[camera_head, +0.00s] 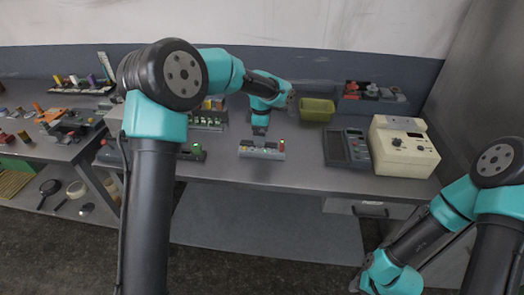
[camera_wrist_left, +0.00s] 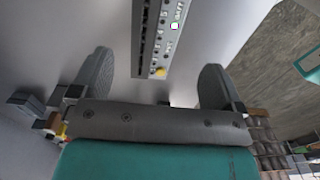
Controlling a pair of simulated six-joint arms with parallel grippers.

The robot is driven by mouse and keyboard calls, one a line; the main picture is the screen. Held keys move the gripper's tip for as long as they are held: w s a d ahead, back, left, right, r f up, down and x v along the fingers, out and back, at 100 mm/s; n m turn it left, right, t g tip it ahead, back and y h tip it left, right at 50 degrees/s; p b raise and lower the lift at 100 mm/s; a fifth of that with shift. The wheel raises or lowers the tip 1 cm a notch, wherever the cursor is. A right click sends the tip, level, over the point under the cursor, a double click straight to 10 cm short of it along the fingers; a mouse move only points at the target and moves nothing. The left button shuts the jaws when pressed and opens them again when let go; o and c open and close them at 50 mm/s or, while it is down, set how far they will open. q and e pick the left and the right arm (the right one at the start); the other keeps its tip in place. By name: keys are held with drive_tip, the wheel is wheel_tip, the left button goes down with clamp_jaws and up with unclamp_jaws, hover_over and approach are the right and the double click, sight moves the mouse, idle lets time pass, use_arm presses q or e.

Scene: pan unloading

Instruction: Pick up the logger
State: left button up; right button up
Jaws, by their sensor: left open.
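A slim grey device (camera_head: 262,150), which looks like the logger, lies on the bench with small green lights and a red-topped knob at its right end. In the left wrist view the device (camera_wrist_left: 152,45) shows a row of small parts, a lit green square and a yellow knob; its near end lies between the finger lines. My left gripper (camera_head: 260,131) is just behind and above it; its fingers (camera_wrist_left: 155,85) are spread wide with nothing between them. My right gripper (camera_head: 370,284) is low at the lower right, and its fingers cannot be made out.
A dark keypad device (camera_head: 347,148) and a cream instrument box (camera_head: 403,146) stand to the right. A yellow-green bin (camera_head: 317,109) stands behind. A smaller dark block with lights (camera_head: 191,153) lies to the left. Bare bench (camera_head: 298,174) lies in front and right of the device.

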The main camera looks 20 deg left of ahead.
sight(263, 150)
use_arm(q)
drive_tip(key=shift+f, duration=1.35)
drive_tip(key=shift+w+f, duration=0.15)
drive_tip(key=shift+f, duration=1.15)
drive_tip(key=shift+w+f, duration=0.1)
drive_tip(key=shift+f, duration=1.2)
drive_tip(key=shift+c, duration=0.2)
drive_tip(key=c, duration=1.2)
drive_tip(key=shift+o, duration=0.2)
drive_tip(key=shift+r, duration=0.25)
